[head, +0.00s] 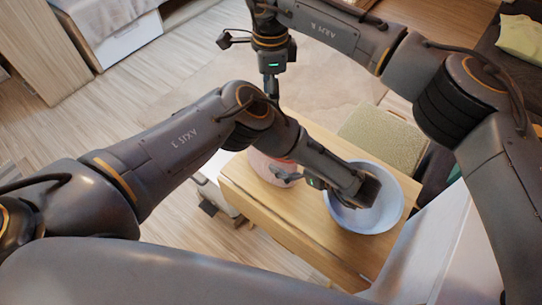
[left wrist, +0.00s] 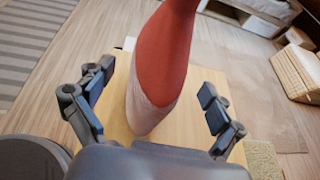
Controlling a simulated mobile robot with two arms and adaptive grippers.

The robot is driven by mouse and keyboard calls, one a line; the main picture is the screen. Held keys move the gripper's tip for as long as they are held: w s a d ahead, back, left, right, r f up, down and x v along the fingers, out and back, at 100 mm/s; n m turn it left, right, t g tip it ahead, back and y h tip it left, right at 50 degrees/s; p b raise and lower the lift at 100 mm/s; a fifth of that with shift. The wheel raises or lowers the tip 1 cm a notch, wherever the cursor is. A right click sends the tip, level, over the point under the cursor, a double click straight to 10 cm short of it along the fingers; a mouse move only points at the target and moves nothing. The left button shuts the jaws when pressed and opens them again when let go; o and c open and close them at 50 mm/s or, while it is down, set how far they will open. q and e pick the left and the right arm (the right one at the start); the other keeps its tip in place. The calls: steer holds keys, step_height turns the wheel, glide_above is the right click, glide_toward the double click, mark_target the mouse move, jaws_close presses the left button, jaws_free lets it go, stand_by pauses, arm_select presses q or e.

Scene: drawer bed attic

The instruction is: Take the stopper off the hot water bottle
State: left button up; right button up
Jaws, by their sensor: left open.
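The hot water bottle, a rounded red body with a pale band (left wrist: 165,60), fills the middle of the left wrist view. In the head view a pinkish red part of it (head: 268,168) shows on the wooden table, mostly behind my left arm. I cannot make out the stopper. My left gripper (left wrist: 157,80) is open, with one finger on each side of the bottle in its wrist view; contact is not visible.
A light blue bowl (head: 343,219) stands on the wooden table (head: 245,196), partly under my left wrist. A green-beige pouf (head: 384,137) is just behind the table. A bed with drawers (head: 125,40) is at the far left.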

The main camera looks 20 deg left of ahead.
arm_select(q)
steer(key=shift+x, duration=3)
